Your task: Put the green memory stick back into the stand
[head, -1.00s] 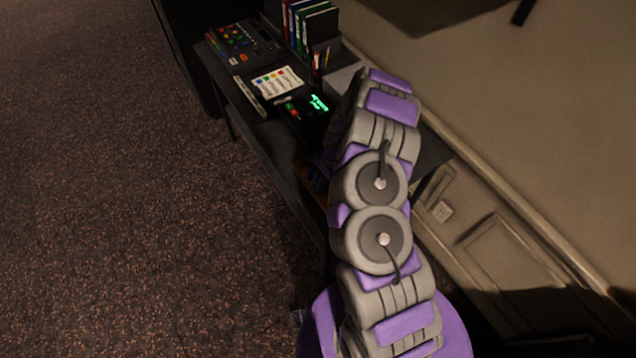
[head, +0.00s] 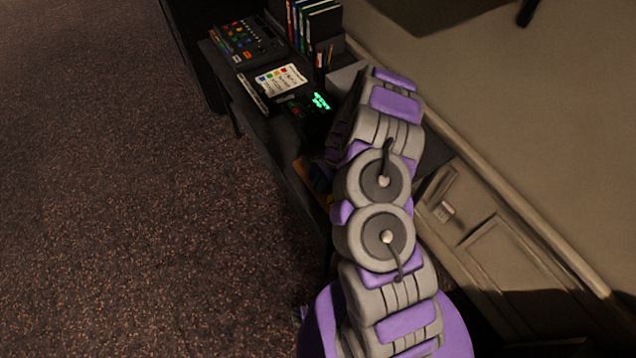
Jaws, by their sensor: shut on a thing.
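My arm rises through the middle of the head view and folds down behind itself over the desk (head: 262,124). My gripper (head: 326,160) shows only as a dark, shaded shape left of the arm, low over the near part of the desk. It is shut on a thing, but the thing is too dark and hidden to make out. I cannot pick out the green memory stick or its stand. A small dark device with a lit green display (head: 320,101) lies on the desk just beyond the gripper.
A mixing desk (head: 243,40) with coloured buttons stands at the far end. A white card with coloured squares (head: 280,79) lies in the middle. Books (head: 312,22) and a pen holder (head: 323,62) stand along the wall side. Carpet left of the desk is clear.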

